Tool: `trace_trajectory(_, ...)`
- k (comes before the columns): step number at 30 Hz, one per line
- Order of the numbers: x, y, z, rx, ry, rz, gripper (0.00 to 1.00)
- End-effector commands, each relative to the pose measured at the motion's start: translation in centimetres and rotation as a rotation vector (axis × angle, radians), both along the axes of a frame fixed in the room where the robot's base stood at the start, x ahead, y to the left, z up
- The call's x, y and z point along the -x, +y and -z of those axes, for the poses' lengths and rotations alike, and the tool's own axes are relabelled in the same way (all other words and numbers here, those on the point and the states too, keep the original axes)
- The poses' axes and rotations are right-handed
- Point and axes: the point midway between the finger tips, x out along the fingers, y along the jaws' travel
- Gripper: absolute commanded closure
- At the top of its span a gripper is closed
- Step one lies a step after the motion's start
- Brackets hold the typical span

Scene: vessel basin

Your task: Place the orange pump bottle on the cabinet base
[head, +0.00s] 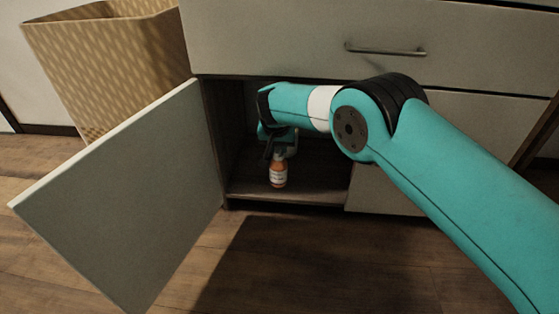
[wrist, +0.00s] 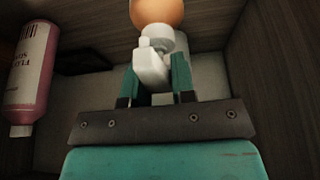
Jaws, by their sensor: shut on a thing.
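The orange pump bottle (head: 278,174) is upright inside the open cabinet, with a white label band. My gripper (head: 279,152) is above it, shut on its top. In the wrist view, the fingers (wrist: 154,74) are on either side of the white pump head (wrist: 152,62), and part of the orange body (wrist: 157,11) shows at the top edge. The dark cabinet base (head: 322,186) lies under the bottle. The bottle's bottom is at or very near the base; I cannot tell whether it touches.
The open cabinet door (head: 125,200) stands to the left. A closed drawer (head: 300,40) is above the opening and a closed panel is to the right. A pink bottle (wrist: 34,70) is at the left in the wrist view. A woven bin (head: 110,60) stands behind the door.

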Motion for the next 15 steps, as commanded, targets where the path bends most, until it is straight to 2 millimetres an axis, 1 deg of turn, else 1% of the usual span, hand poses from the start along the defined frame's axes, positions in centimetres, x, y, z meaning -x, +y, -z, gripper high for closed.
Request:
trace_trajectory(1,-0.5,0.0,0.2,-0.002,-0.002,0.0,1.0)
trace_trajectory(3,-0.9,0.0,0.1,-0.002,-0.002,-0.001,1.0)
trace_trajectory(10,-1.7,-0.1,0.0,-0.002,-0.001,0.0,1.0)
trace_trajectory(15,-1.6,-0.1,2.9,-0.001,0.0,-0.002,1.0)
